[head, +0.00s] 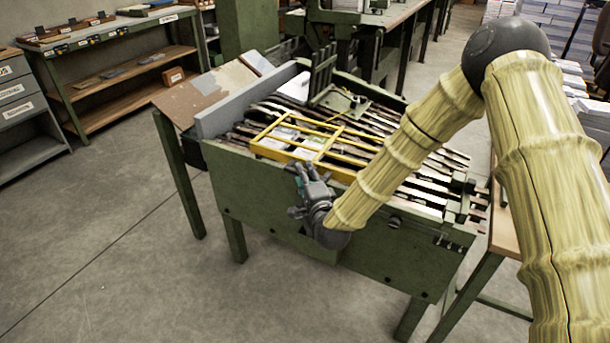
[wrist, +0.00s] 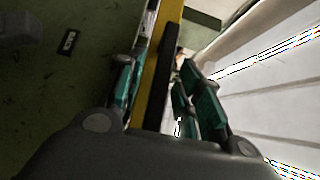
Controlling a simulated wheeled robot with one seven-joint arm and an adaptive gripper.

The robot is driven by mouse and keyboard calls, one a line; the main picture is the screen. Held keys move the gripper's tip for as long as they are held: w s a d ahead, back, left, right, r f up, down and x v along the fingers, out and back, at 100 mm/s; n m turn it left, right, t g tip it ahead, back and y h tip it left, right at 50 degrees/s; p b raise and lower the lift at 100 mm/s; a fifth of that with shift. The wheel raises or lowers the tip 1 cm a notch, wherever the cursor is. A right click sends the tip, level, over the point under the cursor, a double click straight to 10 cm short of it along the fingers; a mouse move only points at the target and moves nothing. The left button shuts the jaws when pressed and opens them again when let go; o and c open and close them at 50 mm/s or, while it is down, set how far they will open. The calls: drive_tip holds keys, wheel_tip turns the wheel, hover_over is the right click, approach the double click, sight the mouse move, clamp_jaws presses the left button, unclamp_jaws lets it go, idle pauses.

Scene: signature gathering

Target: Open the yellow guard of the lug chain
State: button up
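The yellow guard (head: 275,153) is a barred frame lying flat over the lug chain (head: 425,190) on the green machine. Its front rail runs along the machine's near side. My gripper (head: 308,178) is at this rail, in front of the machine. In the wrist view, the teal-padded fingers of my gripper (wrist: 158,68) stand on either side of the yellow rail (wrist: 174,15) and a black strip (wrist: 157,88) on it. The fingers are apart, with a visible gap on the right side. I cannot tell whether the left finger touches the rail.
The green machine housing (head: 270,205) stands below the guard. A dark upright fixture (head: 322,72) rises behind it. A worn board (head: 205,93) adjoins the machine at left. Shelves (head: 125,75) stand further left. The concrete floor (head: 130,250) at front left is clear.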

clamp_jaws()
idle(0.3)
